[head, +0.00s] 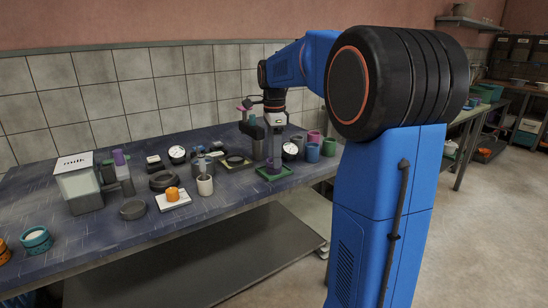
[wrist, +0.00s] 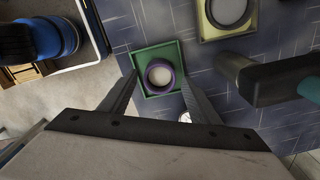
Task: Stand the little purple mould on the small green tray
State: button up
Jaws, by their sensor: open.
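The purple mould (wrist: 175,83) is a round ring with a pale inside in the wrist view. It stands upright within the small green tray (wrist: 147,54), near the tray's middle. In the head view my gripper (head: 273,163) points straight down over the tray. I cannot make out the mould there.
A yellowish tray (wrist: 207,31) with a round ring lies beside the green one. A dark-armed device (wrist: 262,82) stands close at the right.

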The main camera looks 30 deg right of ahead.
notch_tip(320, 180, up, 11)
jog(key=shift+r, duration=0.15)
jog(key=s+a+f+n+t, duration=0.1)
jog(key=s+a+f+n, duration=0.4)
jog(key=s, duration=0.5)
jog(key=s+a+f+n+t, duration=0.2)
jog(key=s+a+f+n, duration=0.3)
jog(key=s+f+n, duration=0.4)
jog(key=s+a+f+n+t, duration=0.1)
jog(key=s+a+f+n, duration=0.4)
jog(key=s+f+n, duration=0.3)
jog(key=s, duration=0.3)
jog(key=shift+s+a+f+t, duration=0.15)
jog(key=shift+a+t, duration=0.25)
